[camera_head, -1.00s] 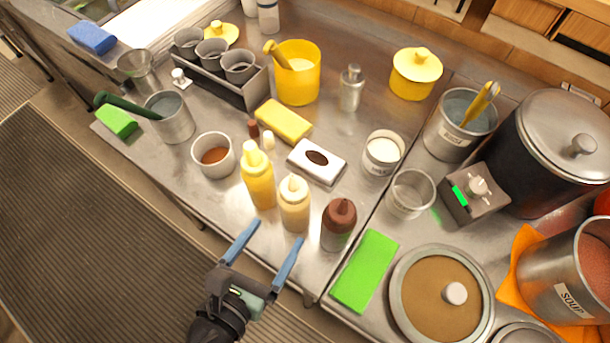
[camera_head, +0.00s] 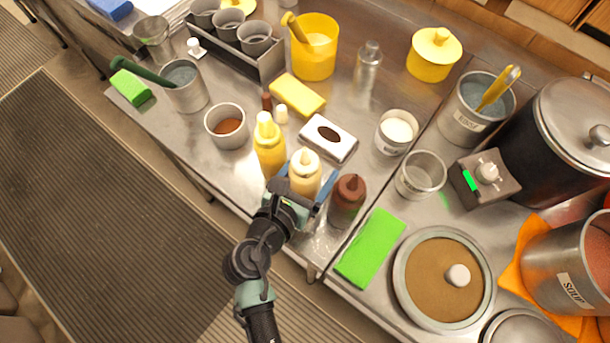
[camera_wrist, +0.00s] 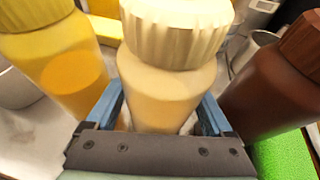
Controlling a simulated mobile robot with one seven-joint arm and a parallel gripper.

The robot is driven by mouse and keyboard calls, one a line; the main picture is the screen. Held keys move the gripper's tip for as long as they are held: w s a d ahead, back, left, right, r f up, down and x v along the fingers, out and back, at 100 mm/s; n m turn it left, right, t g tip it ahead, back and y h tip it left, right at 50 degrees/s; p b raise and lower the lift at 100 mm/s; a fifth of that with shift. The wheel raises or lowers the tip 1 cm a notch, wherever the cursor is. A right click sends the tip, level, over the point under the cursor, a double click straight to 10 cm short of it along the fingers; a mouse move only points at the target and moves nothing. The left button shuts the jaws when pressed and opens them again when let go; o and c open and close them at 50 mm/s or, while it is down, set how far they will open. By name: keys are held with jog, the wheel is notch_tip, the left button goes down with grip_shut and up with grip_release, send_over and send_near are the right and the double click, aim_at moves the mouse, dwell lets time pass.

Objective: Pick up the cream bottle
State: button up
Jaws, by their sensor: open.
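The cream bottle (camera_head: 305,170) stands upright near the front edge of the steel counter, between a yellow bottle (camera_head: 268,146) on its left and a brown bottle (camera_head: 347,199) on its right. My gripper (camera_head: 306,180) is at the cream bottle with its blue fingers on either side of it. In the wrist view the cream bottle (camera_wrist: 165,75) fills the middle, and my open gripper (camera_wrist: 160,112) has a finger left and right of its body. Its lower part is hidden behind my gripper.
In the wrist view the yellow bottle (camera_wrist: 62,62) and brown bottle (camera_wrist: 275,88) stand close outside the fingers. A white dispenser box (camera_head: 327,138) lies behind the bottles. A green sponge (camera_head: 370,248) lies to the right, and a metal cup (camera_head: 226,126) to the left.

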jog(key=shift+r, duration=0.1)
jog(key=c, duration=0.7)
notch_tip(320, 180, up, 18)
jog(key=p, duration=0.3)
jog(key=o, duration=0.3)
jog(key=shift+c, duration=0.8)
